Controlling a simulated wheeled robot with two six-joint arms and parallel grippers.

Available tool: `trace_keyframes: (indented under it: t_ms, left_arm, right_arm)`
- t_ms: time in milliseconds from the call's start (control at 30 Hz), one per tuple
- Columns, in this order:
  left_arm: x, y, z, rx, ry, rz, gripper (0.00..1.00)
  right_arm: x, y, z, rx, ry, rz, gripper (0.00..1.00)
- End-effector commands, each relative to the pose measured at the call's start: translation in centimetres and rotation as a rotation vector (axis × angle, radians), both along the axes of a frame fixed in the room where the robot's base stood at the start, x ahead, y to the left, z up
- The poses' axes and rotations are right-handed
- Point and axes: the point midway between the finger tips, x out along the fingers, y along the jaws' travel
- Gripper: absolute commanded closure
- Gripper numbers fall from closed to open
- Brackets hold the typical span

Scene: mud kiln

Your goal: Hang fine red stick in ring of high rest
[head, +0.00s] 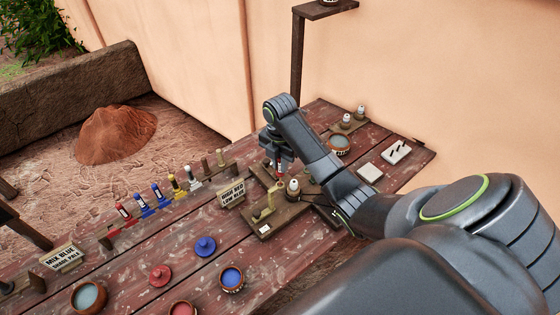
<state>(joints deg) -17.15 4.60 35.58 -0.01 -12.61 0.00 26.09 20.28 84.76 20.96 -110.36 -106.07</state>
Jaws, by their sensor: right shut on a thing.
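My right gripper (279,163) points down over the wooden rest board (284,218) near the middle of the table. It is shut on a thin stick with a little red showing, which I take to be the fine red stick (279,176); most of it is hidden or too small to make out. A yellow rest (270,198) stands on the board just below and left of the stick. I cannot make out its ring clearly, nor whether the stick touches it. A white bottle-like piece (293,189) stands beside it. My left gripper is not in view.
A small sign (231,193) stands left of the board. A row of coloured tubes (157,195) runs along the table's far edge. A blue bowl (231,279), blue lid (205,246) and red lid (160,275) lie nearer. White trays (396,152) are at the right.

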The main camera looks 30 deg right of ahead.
Motion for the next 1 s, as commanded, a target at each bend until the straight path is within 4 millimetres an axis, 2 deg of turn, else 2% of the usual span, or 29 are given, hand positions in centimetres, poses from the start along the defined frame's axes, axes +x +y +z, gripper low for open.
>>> trace_keyframes:
  t_ms: [1000]
  left_arm:
    - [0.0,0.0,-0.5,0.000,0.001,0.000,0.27]
  right_arm:
    - [0.0,0.0,-1.9,0.000,0.001,0.000,1.00]
